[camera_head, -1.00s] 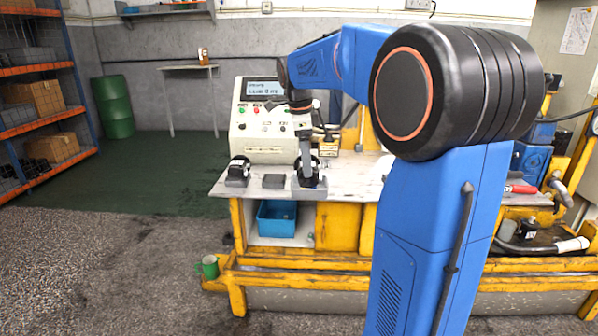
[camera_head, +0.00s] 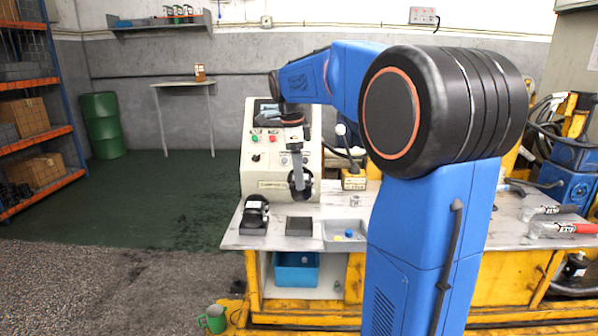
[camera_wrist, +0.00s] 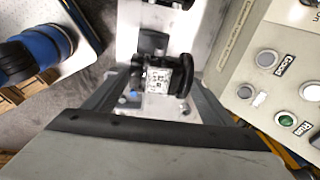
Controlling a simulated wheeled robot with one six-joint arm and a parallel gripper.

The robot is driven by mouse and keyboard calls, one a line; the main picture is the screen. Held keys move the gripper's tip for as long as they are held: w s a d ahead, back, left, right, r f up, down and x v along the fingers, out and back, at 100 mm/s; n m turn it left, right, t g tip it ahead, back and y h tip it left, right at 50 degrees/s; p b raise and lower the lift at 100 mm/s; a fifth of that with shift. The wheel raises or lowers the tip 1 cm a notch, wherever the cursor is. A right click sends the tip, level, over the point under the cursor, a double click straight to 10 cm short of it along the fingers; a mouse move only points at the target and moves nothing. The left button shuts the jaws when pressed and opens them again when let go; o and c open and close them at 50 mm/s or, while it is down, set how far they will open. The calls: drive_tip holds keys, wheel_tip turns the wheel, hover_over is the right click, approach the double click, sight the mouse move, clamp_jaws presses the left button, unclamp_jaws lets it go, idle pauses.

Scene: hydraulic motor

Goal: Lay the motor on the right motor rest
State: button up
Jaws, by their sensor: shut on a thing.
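My gripper (camera_head: 299,174) is shut on a black motor (camera_head: 301,188) and holds it above the bench, in front of the control box. In the wrist view the held motor (camera_wrist: 158,79), with a white label, sits between the fingers. A second black motor (camera_head: 255,212) lies on the left motor rest (camera_head: 253,230). The right motor rest (camera_head: 299,226) is a dark block on the bench, bare, below the held motor and left of the tray. It partly shows beyond the held motor in the wrist view (camera_wrist: 152,40).
The control box (camera_head: 262,183) with buttons rises behind. White-and-red tubes (camera_head: 560,229) lie far right.

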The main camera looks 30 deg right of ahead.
drive_tip(key=shift+w+f, duration=0.15)
drive_tip(key=shift+w, duration=0.05)
drive_tip(key=shift+f, duration=4.45)
drive_tip(key=shift+a+r, duration=0.15)
drive_tip(key=shift+f, duration=0.2)
drive_tip(key=o, duration=2.1)
drive_tip(key=shift+c, duration=0.2)
drive_tip(key=shift+o, duration=0.4)
drive_tip(key=shift+f, duration=0.1)
